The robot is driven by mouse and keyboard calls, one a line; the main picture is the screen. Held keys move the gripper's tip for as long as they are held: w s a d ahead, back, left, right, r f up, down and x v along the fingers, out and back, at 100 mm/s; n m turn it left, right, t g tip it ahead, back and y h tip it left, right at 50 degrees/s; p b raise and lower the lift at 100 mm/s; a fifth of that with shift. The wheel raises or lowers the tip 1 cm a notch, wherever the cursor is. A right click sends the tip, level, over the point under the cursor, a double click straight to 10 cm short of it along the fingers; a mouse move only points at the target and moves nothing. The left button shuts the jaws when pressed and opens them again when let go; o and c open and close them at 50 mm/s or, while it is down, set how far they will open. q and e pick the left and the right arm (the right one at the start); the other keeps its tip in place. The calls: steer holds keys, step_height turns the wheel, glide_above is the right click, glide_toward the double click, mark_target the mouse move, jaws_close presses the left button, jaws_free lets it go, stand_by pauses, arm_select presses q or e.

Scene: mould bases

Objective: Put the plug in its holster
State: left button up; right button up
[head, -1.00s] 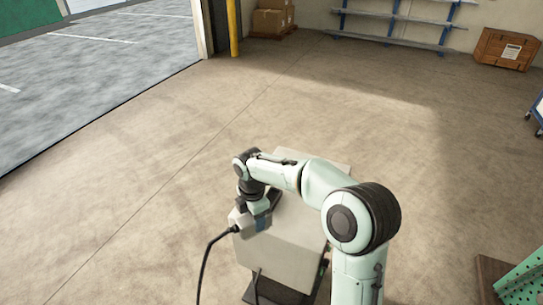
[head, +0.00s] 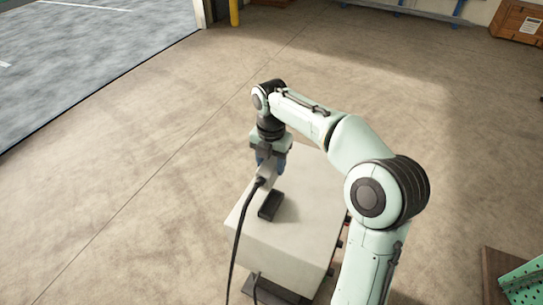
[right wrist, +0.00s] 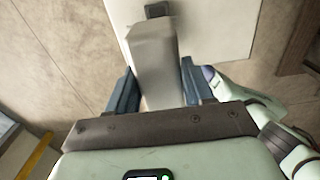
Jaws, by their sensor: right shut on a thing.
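My right gripper (head: 270,158) is shut on the plug (head: 264,180), a pale grey block with a black cable (head: 237,235) hanging from it. They are over the far part of a pale grey cabinet top. In the right wrist view the plug (right wrist: 153,60) sits between the two dark blue fingers (right wrist: 160,88). A black block on the cabinet top (head: 271,206), likely the holster, is just below the plug in the head view; the gap between them is hard to judge. A dark piece (right wrist: 157,10) shows past the plug's end in the wrist view. My left gripper is not in view.
The grey cabinet (head: 285,250) stands on the open concrete floor (head: 130,170). A wooden board with a green perforated panel (head: 524,283) is at lower right. A wooden crate (head: 520,20) and a shelf are far back. The floor left of the cabinet is clear.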

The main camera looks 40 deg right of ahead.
steer(key=shift+s+a+f, duration=0.15)
steer(key=shift+f, duration=0.55)
step_height(320, 180, down, 6)
steer(key=shift+r+b, duration=0.1)
steer(key=shift+b, duration=1.15)
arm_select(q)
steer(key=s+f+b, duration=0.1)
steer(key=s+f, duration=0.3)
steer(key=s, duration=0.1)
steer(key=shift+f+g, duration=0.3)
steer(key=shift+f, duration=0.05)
arm_select(e)
step_height(320, 180, down, 3)
steer(key=shift+f, duration=0.1)
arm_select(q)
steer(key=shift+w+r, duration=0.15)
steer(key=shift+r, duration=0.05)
arm_select(e)
steer(key=shift+w+d, duration=0.2)
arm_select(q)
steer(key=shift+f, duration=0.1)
arm_select(e)
steer(key=shift+f, duration=0.4)
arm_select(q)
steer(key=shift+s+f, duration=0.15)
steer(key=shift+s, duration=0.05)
arm_select(e)
steer(key=shift+f, duration=0.35)
